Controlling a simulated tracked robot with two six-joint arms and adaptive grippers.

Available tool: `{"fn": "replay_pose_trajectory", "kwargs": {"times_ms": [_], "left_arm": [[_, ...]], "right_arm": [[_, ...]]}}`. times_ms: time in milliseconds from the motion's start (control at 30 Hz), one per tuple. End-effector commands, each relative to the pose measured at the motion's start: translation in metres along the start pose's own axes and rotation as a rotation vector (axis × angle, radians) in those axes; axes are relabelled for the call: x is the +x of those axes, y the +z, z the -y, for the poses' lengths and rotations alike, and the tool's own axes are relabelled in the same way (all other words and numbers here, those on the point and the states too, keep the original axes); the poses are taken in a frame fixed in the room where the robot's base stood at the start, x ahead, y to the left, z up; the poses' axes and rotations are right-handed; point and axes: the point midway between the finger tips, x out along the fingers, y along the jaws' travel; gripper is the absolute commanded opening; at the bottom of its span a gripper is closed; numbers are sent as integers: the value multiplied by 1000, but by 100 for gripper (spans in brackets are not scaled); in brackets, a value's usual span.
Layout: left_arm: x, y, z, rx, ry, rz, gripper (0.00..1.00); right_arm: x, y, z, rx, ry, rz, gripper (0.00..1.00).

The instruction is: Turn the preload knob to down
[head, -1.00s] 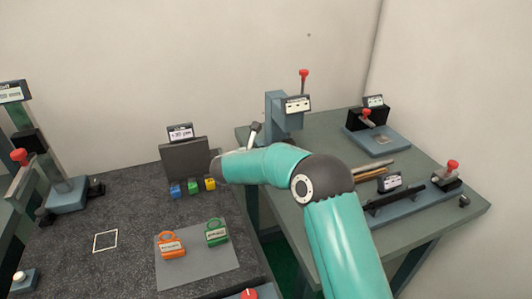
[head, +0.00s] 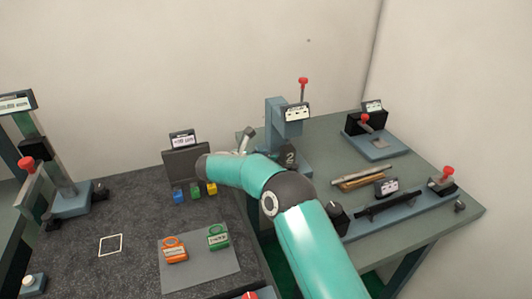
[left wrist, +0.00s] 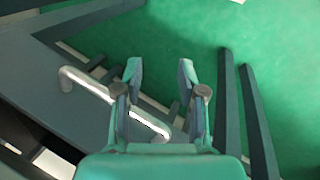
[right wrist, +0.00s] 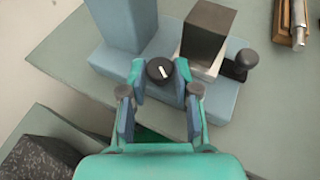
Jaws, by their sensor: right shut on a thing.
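The black knob (right wrist: 157,70) has a white pointer line, tilted toward the lower right in the right wrist view. It sits on the blue-grey base (right wrist: 208,96) of a fixture, by an upright column (right wrist: 122,22). My right gripper (right wrist: 160,76) is shut on the knob, one fingertip at each side. In the head view my right arm reaches in from the bottom right and hides the knob; I cannot make out the fingertips there. My left gripper (left wrist: 161,72) is open and empty above a green floor in the left wrist view.
A dark block (right wrist: 206,35) and a black ball handle (right wrist: 240,66) stand close right of the knob. A red-topped press (head: 290,118) stands on the right table. Orange (head: 174,250) and green (head: 218,237) tagged pieces lie on a grey mat (head: 205,270).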

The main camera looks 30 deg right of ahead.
Motion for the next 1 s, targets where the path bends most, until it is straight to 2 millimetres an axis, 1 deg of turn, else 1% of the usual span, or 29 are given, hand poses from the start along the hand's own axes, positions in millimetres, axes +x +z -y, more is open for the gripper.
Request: {"fn": "replay_pose_trajectory", "kwargs": {"times_ms": [33,233,400,667,700,733,767,1000], "left_arm": [[-8,0,-3,0,0,0,40],[-20,0,-7,0,0,0,40],[-22,0,-8,0,0,0,40],[-22,0,-8,0,0,0,40],[-22,0,-8,0,0,0,40],[-22,0,-8,0,0,0,40],[-22,0,-8,0,0,0,40],[-22,0,-8,0,0,0,40]], "right_arm": [[-2,5,-3,12,-19,3,0],[-2,4,-5,48,-102,5,0],[-2,2,-4,59,-131,3,0],[-1,2,-4,61,-132,2,0],[-2,2,-4,61,-132,2,32],[-2,2,-4,61,-132,2,37],[-2,2,-4,61,-132,2,39],[-1,1,-3,59,-135,1,39]]}}
